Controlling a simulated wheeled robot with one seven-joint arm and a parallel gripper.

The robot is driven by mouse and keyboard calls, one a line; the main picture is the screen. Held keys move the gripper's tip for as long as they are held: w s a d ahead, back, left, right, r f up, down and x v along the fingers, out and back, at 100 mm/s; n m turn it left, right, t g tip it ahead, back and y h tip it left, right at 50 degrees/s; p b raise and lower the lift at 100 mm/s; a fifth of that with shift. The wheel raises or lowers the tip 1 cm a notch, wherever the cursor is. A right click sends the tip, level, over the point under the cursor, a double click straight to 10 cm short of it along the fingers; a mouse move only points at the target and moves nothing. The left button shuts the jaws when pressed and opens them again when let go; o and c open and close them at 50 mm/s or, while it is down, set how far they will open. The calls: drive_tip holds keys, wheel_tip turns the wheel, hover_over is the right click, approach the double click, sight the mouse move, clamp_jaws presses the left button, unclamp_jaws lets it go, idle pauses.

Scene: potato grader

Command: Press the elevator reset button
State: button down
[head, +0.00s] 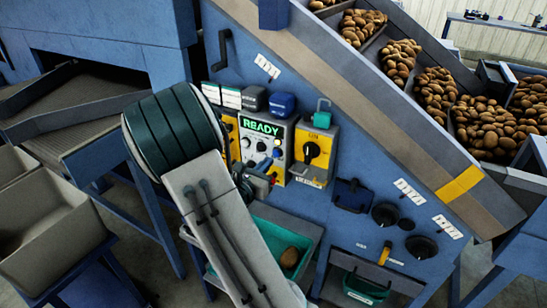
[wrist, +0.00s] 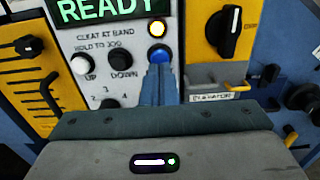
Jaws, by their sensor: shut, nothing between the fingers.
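The control panel (head: 271,134) shows a lit green READY display (head: 261,126). The blue button also shows in the head view (head: 277,153). I cannot read a label on it. My gripper (wrist: 158,72) is shut and empty, its blue fingers pointing at the panel. In the wrist view the fingertips lie just below the blue button and overlap its lower edge. I cannot tell whether they touch it.
A white button (wrist: 87,62) and a black button (wrist: 121,60) sit left of the blue one. A yellow box with a black rotary switch (head: 314,150) is at the right, above a label (wrist: 212,97) that seems to read ELEVATOR. A green tray (head: 262,213) is below.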

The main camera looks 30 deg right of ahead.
drive_tip(key=v, duration=0.9)
drive_tip(key=shift+a+b, duration=0.45)
drive_tip(key=shift+f, duration=0.1)
drive_tip(key=s+d+m+g+y, duration=0.1)
drive_tip(key=s+m+g+y, duration=0.4)
drive_tip(key=s+m+g, duration=0.6)
drive_tip(key=s+a+r+m+t+y, duration=0.1)
drive_tip(key=s+a+m+t+y, duration=0.1)
drive_tip(key=a+m+y, duration=0.3)
drive_tip(key=s+a+r+m+t+y, duration=0.2)
drive_tip(key=a+m+y, duration=0.4)
drive_tip(key=a, duration=0.3)
drive_tip(key=shift+s+r+m+t, duration=0.3)
drive_tip(key=shift+s+m+t, duration=0.4)
drive_tip(key=shift+t, duration=0.2)
drive_tip(key=shift+d, duration=0.15)
